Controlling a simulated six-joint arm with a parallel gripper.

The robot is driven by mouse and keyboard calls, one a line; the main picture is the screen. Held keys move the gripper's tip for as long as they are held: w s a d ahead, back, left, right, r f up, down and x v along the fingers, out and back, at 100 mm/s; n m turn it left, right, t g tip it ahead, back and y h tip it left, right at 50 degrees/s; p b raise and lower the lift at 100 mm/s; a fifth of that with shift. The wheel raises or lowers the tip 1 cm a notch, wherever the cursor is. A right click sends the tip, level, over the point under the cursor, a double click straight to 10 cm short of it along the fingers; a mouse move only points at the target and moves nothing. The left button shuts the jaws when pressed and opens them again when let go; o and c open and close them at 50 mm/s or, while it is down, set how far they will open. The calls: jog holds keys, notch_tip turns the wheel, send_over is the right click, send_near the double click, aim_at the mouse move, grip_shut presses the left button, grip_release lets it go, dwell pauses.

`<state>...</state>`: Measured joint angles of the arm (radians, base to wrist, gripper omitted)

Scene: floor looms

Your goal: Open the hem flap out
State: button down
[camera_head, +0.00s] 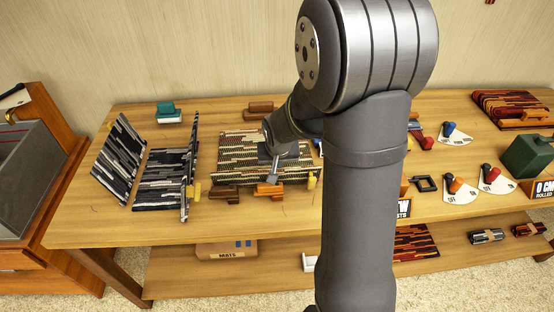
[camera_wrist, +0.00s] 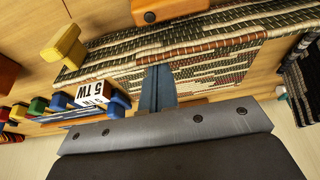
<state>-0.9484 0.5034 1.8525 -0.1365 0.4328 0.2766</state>
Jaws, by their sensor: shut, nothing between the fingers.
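The woven mat (camera_head: 240,143), striped in cream, dark green and red, lies flat on the table in the head view, left of centre. In the wrist view a section with a reddish-brown edge strip (camera_wrist: 215,47) looks like the hem flap (camera_wrist: 215,72), lying over the mat (camera_wrist: 120,58). I cannot tell whether it is lifted at all. My gripper (camera_head: 273,178) is above the mat, toward its front side. In the wrist view its blue-grey fingers (camera_wrist: 158,76) are together and empty, with tips beside the edge strip. The gripper body hides part of the mat.
Brown (camera_head: 225,193) and orange (camera_head: 268,190) blocks and a yellow block (camera_head: 312,180) stand along the mat's front edge. A brown block (camera_head: 259,107) is behind it.

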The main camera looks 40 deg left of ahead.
jog(key=shift+s, duration=0.1)
dwell(0.5)
jog(key=s+d+r, duration=0.5)
jog(key=r, duration=0.1)
jog(key=shift+r, duration=0.15)
jog(key=c, duration=1.8)
grip_release()
jog(key=shift+d+r, duration=0.15)
jog(key=shift+d, duration=0.1)
jog(key=shift+c, duration=0.2)
jog(key=o, duration=0.6)
jog(key=d, duration=0.1)
jog(key=w+d+r, duration=0.1)
jog(key=shift+w+d, duration=0.3)
jog(key=w+d+r, duration=0.2)
jog(key=w+d, duration=0.1)
jog(key=d, duration=0.4)
jog(key=x, duration=1.7)
jog(key=shift+w+a, duration=0.3)
jog(key=shift+a, duration=0.05)
grip_shut()
